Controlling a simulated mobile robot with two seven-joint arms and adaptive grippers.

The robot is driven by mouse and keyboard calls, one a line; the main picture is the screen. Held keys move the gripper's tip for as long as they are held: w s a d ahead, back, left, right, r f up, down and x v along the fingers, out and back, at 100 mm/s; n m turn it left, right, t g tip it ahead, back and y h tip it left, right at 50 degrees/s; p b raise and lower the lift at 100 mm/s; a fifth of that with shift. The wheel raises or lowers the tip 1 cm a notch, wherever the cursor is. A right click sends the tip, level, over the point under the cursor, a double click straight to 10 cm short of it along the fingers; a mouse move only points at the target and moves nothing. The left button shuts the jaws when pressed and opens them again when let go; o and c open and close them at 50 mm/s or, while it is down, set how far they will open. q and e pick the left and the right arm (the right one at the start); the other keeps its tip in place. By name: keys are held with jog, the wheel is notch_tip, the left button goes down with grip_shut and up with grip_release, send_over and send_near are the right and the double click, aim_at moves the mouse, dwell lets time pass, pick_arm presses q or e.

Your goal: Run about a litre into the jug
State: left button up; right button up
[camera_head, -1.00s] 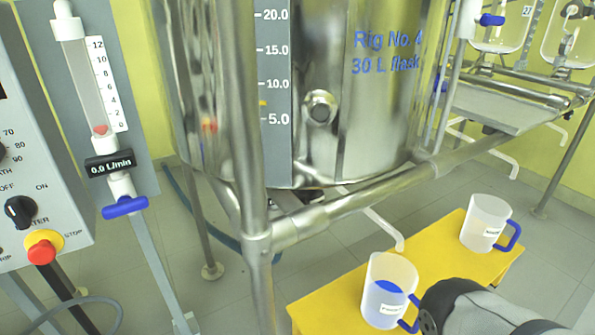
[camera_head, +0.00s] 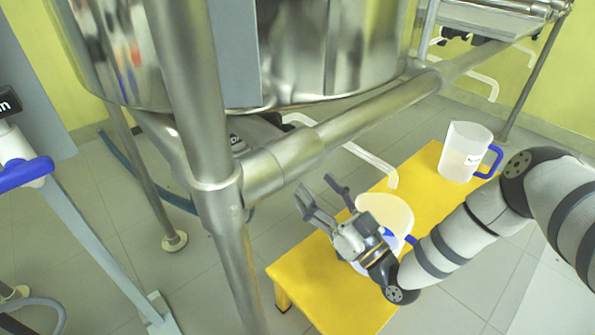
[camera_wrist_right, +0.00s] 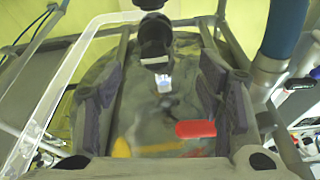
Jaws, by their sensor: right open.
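The near jug (camera_head: 388,210), translucent white with a blue handle, stands on a yellow bench (camera_head: 347,300). My right gripper (camera_head: 318,190) is open and empty, in front of this jug in the head view and hiding much of it; its contents cannot be made out. The steel vessel (camera_head: 330,55) is above, with a dark fitting (camera_head: 262,128) under it and a pale bent outlet pipe (camera_head: 370,163) reaching over the bench. In the right wrist view, a dark fitting (camera_wrist_right: 154,40) and a red bar (camera_wrist_right: 195,129) show between the open fingers. My left gripper is out of view.
A second jug (camera_head: 465,150) with a blue handle stands at the bench's far end. A steel frame rail (camera_head: 350,125) and leg (camera_head: 195,120) are close to my right gripper. Floor between is clear.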

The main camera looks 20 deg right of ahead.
aim_at(286, 135)
jog(key=shift+t, duration=0.4)
jog(key=b+x, duration=0.1)
jog(key=x, duration=0.3)
jog(key=r+x, duration=0.1)
jog(key=x, duration=0.4)
jog(key=d+b+x, duration=0.1)
jog(key=x, duration=0.3)
jog(key=shift+r+b, duration=0.3)
jog(key=shift+c, duration=0.5)
jog(key=c, duration=1.1)
